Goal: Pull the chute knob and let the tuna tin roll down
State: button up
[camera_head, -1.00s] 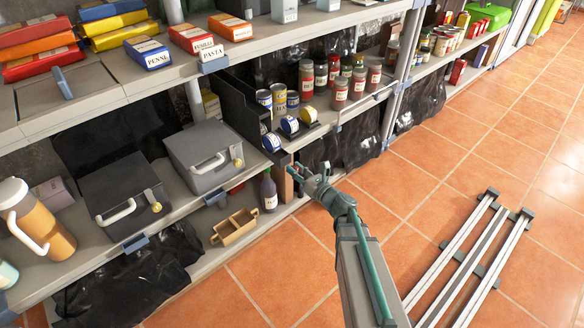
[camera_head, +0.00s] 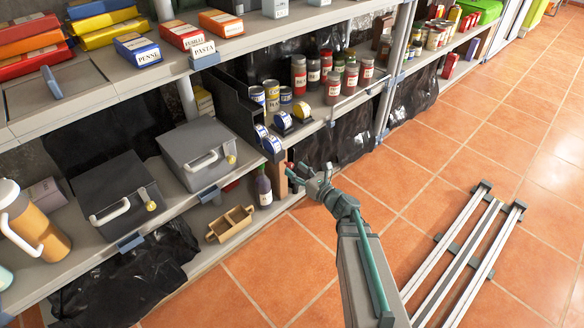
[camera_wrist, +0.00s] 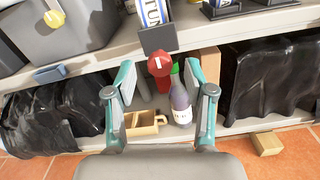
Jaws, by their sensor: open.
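The red chute knob (camera_wrist: 161,65) is in the wrist view, below a dark plate (camera_wrist: 158,38) at the shelf front. In the head view, the knob (camera_head: 289,165) shows just left of my fingers. A tin with a partly visible "TUN" label (camera_wrist: 152,12) lies on its side behind the plate. Blue-and-white tins (camera_head: 271,145) lie on their sides at the low end of the dark chute (camera_head: 236,104). My gripper (camera_wrist: 159,72) is open, its two fingers on either side of the knob in the wrist view. I cannot tell whether they touch it.
Below stand a dark bottle (camera_head: 263,187) and a wooden divided box (camera_head: 230,223). A grey lidded box (camera_head: 196,155) is left of the chute. A brown upright panel (camera_wrist: 207,66) is right of the knob. Metal rails (camera_head: 464,250) lie on open tiled floor at right.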

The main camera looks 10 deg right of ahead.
jog(key=shift+v, duration=2.3)
jog(key=s+a+f+n+g+y, duration=0.1)
jog(key=s+a+f+n+g, duration=0.5)
jog(key=s+f+n+g, duration=0.35)
jog(key=s+a+f+n+g+y, duration=0.2)
jog(key=s+a+f+n+g, duration=0.45)
jog(key=s+n, duration=0.5)
jog(key=s+d+f+n+g+h, duration=0.25)
jog(key=s+n+g+h, duration=0.2)
jog(key=s, duration=0.55)
jog(key=s+d+f+n+g+h, duration=0.25)
jog(key=s+g, duration=0.25)
jog(key=s, duration=0.6)
jog(key=s+d+f+n+g+h, duration=0.25)
jog(key=s+n+g+h, duration=0.2)
jog(key=s, duration=0.55)
jog(key=w+r+t+p, duration=0.3)
jog(key=r+p, duration=0.5)
jog(key=p, duration=0.5)
jog(key=w+r+t+p, duration=0.4)
jog(key=r+p, duration=0.4)
jog(key=p, duration=0.5)
jog(key=shift+w+p, duration=0.35)
jog(key=shift+w, duration=0.35)
